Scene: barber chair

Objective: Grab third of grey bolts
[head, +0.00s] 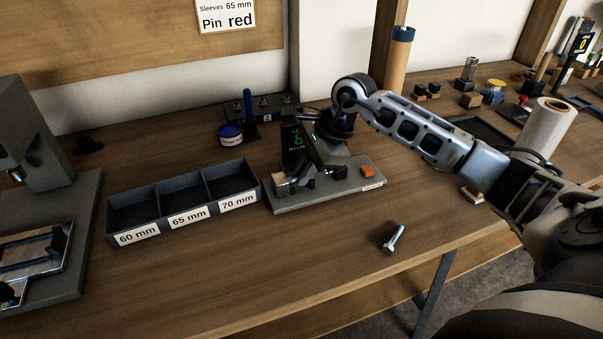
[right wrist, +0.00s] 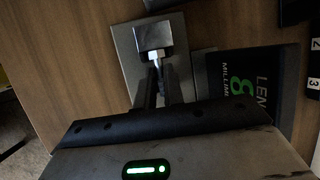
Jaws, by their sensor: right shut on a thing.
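My right gripper (head: 297,184) reaches in from the right, low over the grey gauge plate (head: 330,196). In the right wrist view its fingers (right wrist: 157,82) are shut on a small silvery metal piece, seemingly a grey bolt (right wrist: 156,57). Its far end is at a square block (right wrist: 153,36) on the plate; I cannot tell whether they touch. The held piece is mostly hidden in the head view. My left gripper is not in view.
A dark three-compartment tray (head: 150,229), labelled 60, 65 and 70 mm, stands left of the plate and looks empty. The gauge's dark display (head: 294,137) rises behind the gripper. A blue-lidded tub (head: 230,134) stands behind. The front table is mostly clear.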

